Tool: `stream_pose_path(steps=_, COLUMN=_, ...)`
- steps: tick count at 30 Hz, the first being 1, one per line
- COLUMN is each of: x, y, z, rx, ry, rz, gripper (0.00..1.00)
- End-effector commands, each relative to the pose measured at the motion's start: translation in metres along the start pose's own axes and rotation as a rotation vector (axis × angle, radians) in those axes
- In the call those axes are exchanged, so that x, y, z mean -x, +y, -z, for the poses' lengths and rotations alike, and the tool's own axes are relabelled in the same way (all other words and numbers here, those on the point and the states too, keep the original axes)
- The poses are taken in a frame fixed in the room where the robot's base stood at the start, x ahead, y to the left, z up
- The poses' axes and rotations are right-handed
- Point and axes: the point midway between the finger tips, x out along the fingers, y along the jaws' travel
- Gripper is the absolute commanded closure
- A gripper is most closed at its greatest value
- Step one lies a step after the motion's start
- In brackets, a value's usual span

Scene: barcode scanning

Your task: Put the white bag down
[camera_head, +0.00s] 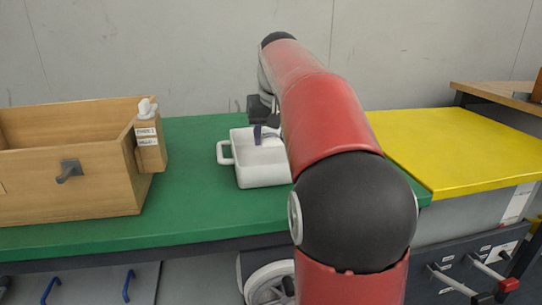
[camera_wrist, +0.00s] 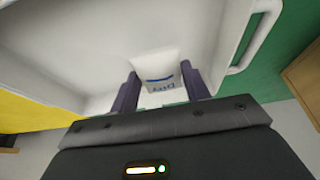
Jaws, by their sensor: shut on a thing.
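The white bag (camera_wrist: 155,68) with blue print shows in the wrist view between the two dark fingers of my gripper (camera_wrist: 158,90). The fingers are shut on it. In the head view my gripper (camera_head: 266,134) is over the white tray (camera_head: 262,172), which has a handle on its left side. The tray also fills much of the wrist view (camera_wrist: 75,60). I cannot make out the bag clearly in the head view, and I cannot tell if it touches the tray floor.
The tray stands on the green table top (camera_head: 205,200). A wooden box (camera_head: 70,185) with a labelled post stands at the left. A yellow surface (camera_head: 440,145) lies to the right. Green space is clear between box and tray. My arm hides the area right of the tray.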

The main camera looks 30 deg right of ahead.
Motion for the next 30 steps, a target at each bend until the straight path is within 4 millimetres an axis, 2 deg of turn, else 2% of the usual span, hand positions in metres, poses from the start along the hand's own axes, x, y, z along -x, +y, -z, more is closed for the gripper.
stream_pose_path(steps=9, x=-0.035, y=0.0, z=-0.015, rx=0.0, ry=0.0, rz=0.0, gripper=0.76)
stream_pose_path(steps=20, x=-0.038, y=0.0, z=-0.016, rx=0.0, ry=0.0, rz=0.0, gripper=0.76)
stream_pose_path(steps=21, x=-0.038, y=0.0, z=-0.016, rx=0.0, ry=0.0, rz=0.0, gripper=0.52)
stream_pose_path(steps=26, x=-0.038, y=0.0, z=-0.016, rx=0.0, ry=0.0, rz=0.0, gripper=0.32)
stream_pose_path(steps=30, x=-0.038, y=0.0, z=-0.016, rx=0.0, ry=0.0, rz=0.0, gripper=0.32)
